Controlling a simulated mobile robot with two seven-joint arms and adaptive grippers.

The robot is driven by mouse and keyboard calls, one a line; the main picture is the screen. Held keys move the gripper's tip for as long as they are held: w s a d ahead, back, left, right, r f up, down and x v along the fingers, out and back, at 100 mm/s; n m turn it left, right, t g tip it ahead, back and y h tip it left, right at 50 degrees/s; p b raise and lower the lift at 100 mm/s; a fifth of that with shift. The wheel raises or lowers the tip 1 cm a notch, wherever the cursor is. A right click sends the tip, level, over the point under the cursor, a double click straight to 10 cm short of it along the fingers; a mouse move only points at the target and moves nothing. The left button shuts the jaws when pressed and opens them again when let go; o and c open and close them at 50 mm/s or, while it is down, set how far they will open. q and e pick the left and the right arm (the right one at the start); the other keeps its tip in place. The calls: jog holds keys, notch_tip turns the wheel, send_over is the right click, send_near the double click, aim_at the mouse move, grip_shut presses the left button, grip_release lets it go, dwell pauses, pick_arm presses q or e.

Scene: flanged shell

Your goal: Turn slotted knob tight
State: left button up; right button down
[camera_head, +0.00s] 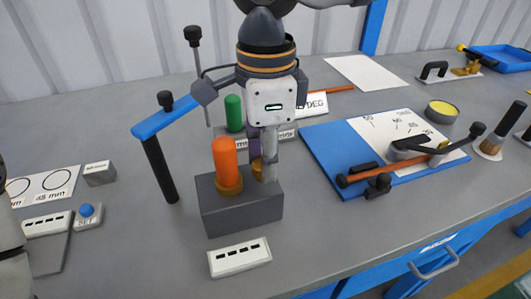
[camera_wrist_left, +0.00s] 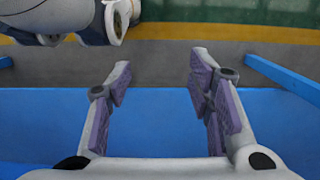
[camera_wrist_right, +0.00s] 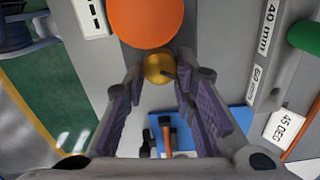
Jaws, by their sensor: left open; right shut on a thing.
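The slotted knob (camera_wrist_right: 158,68) is a small round brass piece with a dark slot, seen between my fingertips in the right wrist view. In the head view a bit of the knob (camera_head: 257,167) shows on the grey block (camera_head: 240,212), mostly hidden by a finger. My right gripper (camera_head: 263,168) points down and is shut on the knob; it also shows in the right wrist view (camera_wrist_right: 160,64). An orange post (camera_head: 225,158) in a brass collar stands beside it on the block. My left gripper (camera_wrist_left: 160,62) is open and empty, above a blue surface.
A green post (camera_head: 233,112) stands close behind the right gripper. A blue arm on a black post (camera_head: 160,170) stands to its left. A labelled white-topped block (camera_head: 240,258) lies in front. A blue board (camera_head: 325,140) with tools is at right.

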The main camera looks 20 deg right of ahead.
jog(key=m, duration=0.6)
jog(key=shift+s, duration=0.15)
dwell(0.4)
jog(key=c, duration=1.3)
grip_release()
notch_tip(320, 180, up, 12)
jog(key=shift+r, duration=0.1)
